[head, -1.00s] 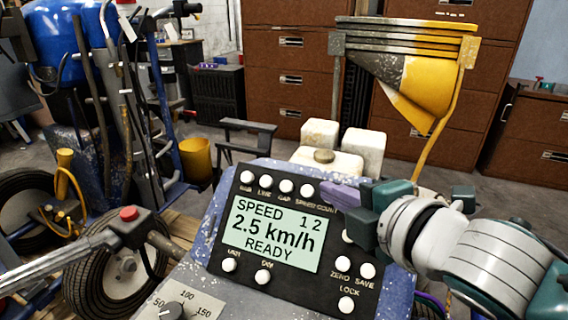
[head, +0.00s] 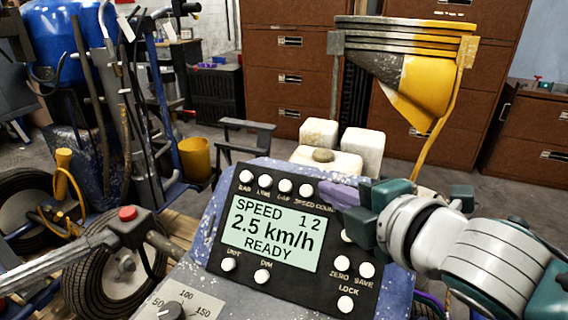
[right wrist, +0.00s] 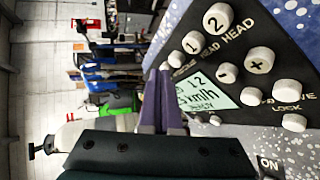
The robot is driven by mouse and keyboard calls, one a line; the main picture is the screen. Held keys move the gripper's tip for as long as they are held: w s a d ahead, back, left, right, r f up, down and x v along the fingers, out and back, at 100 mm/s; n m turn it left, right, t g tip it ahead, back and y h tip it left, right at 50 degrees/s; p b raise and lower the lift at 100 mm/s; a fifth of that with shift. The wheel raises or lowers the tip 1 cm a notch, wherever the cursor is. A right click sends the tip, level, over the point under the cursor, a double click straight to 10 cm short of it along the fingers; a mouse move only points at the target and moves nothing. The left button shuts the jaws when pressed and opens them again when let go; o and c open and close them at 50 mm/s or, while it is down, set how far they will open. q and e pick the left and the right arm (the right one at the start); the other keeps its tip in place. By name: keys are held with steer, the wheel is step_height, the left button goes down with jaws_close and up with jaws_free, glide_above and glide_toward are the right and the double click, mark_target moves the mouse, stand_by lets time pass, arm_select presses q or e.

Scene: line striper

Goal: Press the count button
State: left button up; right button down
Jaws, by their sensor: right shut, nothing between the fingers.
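The control panel (head: 225,250) of the line striper has a lit display (head: 270,235) reading SPEED, 12, 2.5 km/h, READY. A row of round white buttons runs along its top edge, including the speed button (head: 306,190). The printed COUNT label shows partly beside the fingers. The count button itself is hidden behind my right gripper (head: 324,192). That gripper is shut and empty, its purple fingertips over the top right of the row. In the right wrist view its fingers (right wrist: 160,80) overlap the display's edge. I cannot tell whether they touch a button. My left gripper is not in view.
Other white buttons, such as the lock button (head: 345,304), sit right of and below the display. A handlebar with a red button (head: 127,213) lies left of the panel. A yellow hopper (head: 425,90) stands behind it. A dial (head: 171,312) is at front left.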

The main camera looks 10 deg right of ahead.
stand_by(0.3)
steer(key=shift+w+d+f, duration=0.15)
steer(key=shift+w+f, duration=0.1)
steer(key=shift+f, duration=0.05)
steer(key=shift+b, duration=0.3)
steer(key=shift+w+d+f, duration=0.2)
steer(key=shift+f, duration=0.1)
stand_by(0.6)
steer(key=shift+s+a+r+p, duration=0.25)
steer(key=shift+s+r+p, duration=0.1)
steer(key=shift+r+p, duration=0.3)
steer(key=shift+s+a, duration=0.1)
